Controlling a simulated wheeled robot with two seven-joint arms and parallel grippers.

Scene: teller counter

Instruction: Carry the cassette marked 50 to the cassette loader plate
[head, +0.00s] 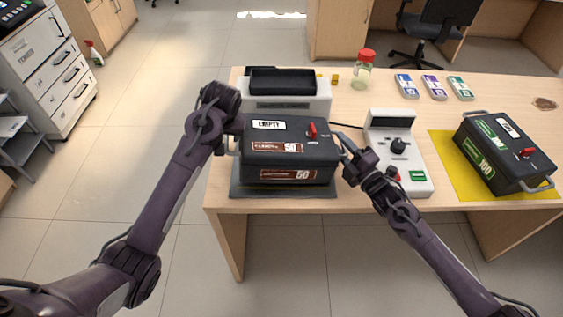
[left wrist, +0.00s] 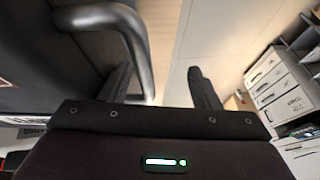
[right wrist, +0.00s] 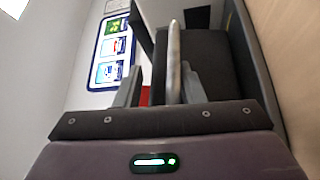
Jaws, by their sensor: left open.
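The cassette marked 50 (head: 318,152) is a black box with red 50 labels, a white EMPTY label and a red latch. It is level at the counter's front left, over a dark grey plate (head: 243,191); whether it touches the plate is hard to tell. My left gripper (head: 232,145) is open at its left handle, and the metal handle (left wrist: 142,60) passes between the fingers. My right gripper (head: 346,155) is at the right handle. That handle (right wrist: 173,62) runs between its fingers, close to one; whether they grip it is unclear.
A second black cassette marked 100 (head: 492,150) sits on a yellow mat (head: 447,150) at the right. A white device (head: 412,165) with a knob stands between the cassettes. A machine (head: 290,90) stands behind the 50 cassette. A red-capped jar (head: 363,72) and small packs (head: 434,87) are farther back.

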